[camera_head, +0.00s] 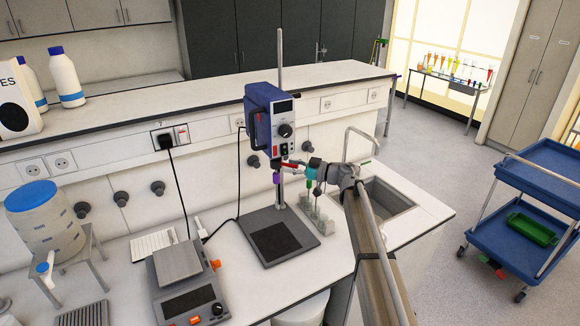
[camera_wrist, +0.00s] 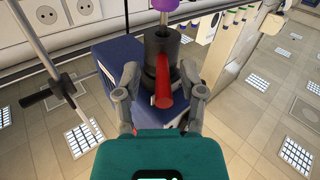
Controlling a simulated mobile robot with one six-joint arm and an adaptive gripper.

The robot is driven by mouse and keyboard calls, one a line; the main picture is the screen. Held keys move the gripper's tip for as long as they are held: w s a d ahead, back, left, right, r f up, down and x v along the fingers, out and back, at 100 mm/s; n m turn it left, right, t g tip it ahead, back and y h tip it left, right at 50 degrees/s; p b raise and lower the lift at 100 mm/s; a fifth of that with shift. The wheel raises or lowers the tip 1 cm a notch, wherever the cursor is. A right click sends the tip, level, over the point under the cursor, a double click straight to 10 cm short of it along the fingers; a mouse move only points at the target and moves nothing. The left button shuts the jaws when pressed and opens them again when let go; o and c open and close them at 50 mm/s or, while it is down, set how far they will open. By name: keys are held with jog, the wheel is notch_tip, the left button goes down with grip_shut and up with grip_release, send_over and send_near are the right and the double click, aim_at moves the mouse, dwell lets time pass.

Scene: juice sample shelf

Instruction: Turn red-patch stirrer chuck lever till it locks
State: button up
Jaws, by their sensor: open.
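The blue overhead stirrer (camera_head: 270,118) hangs on an upright rod above the bench, with a red patch (camera_head: 258,128) on its side. In the wrist view its blue housing (camera_wrist: 112,62) lies behind the black chuck (camera_wrist: 158,62). The red chuck lever (camera_wrist: 165,92) sticks out from the chuck toward the wrist camera. It shows small in the head view (camera_head: 290,165). My gripper (camera_wrist: 163,80) is open, one finger on each side of the lever, with visible gaps. In the head view my gripper (camera_head: 303,168) is just right of the chuck. A purple piece (camera_head: 277,178) sits below the chuck.
A black-topped stirrer base (camera_head: 278,243) stands below. A grey rack (camera_head: 318,217) stands beside it, near the sink (camera_head: 383,203). A balance-like device (camera_head: 188,285) and a power cable are to the left. A blue cart (camera_head: 540,180) stands at the right.

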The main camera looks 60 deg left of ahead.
jog(key=shift+w+d, duration=0.1)
jog(key=shift+d, duration=0.05)
jog(key=v, duration=1.1)
jog(key=shift+d, duration=0.3)
jog(key=shift+w+r, duration=0.1)
jog(key=shift+w, duration=0.1)
dwell(0.3)
